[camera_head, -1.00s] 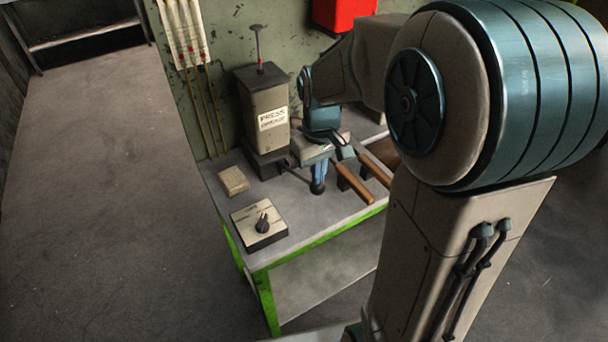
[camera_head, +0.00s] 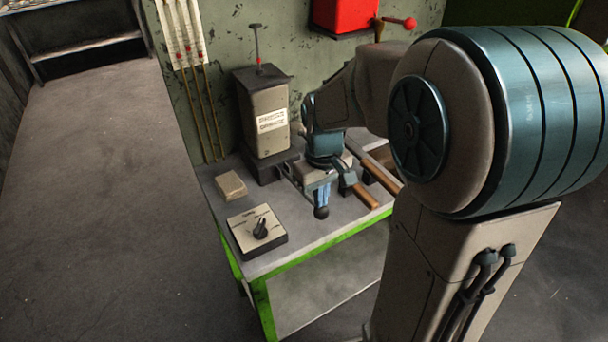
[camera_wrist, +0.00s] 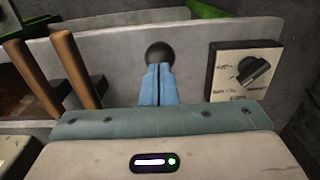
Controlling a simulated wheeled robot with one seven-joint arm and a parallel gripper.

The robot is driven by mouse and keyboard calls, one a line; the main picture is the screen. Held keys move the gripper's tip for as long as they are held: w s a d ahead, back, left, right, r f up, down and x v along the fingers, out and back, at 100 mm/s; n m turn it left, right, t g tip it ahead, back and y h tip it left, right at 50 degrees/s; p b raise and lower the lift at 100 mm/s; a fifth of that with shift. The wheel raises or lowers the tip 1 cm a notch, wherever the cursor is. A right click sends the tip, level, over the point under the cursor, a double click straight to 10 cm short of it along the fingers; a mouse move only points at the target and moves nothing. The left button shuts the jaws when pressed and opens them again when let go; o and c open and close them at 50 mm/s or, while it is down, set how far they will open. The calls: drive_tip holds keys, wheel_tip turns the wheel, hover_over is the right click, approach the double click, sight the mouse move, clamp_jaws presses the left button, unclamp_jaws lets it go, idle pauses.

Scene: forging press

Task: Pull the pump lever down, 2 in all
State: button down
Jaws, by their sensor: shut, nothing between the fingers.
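The grease pump (camera_head: 268,112) is a grey box with a white label, standing at the back of the bench. Its pump lever ends in a black ball knob (camera_head: 321,212), low at the bench's front edge; most of the lever's bar is hidden behind my gripper. My gripper (camera_head: 322,202) points down with its blue fingers shut and empty, its tips at the top of the knob. In the wrist view the knob (camera_wrist: 160,53) lies just beyond the tips of my gripper (camera_wrist: 159,68). The tips seem to touch it, but I cannot be sure.
A control box with a black dial (camera_head: 260,229) sits at the bench's front left, with a small tan block (camera_head: 231,185) behind it. Tools with wooden handles (camera_head: 367,196) lie right of my gripper. A red box (camera_head: 343,14) hangs on the wall. The floor at left is clear.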

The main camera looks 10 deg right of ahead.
drive_tip(key=shift+s+f+b, duration=0.1)
drive_tip(key=shift+f+b, duration=0.75)
drive_tip(key=shift+f, duration=0.4)
drive_tip(key=shift+r, duration=0.1)
wheel_tip(320, 180, up, 10)
drive_tip(key=w+p, duration=0.2)
drive_tip(key=p, duration=0.6)
drive_tip(key=shift+a+r+p, duration=0.15)
drive_tip(key=shift+a+p, duration=0.1)
drive_tip(key=shift+p, duration=0.05)
drive_tip(key=shift+s, duration=0.1)
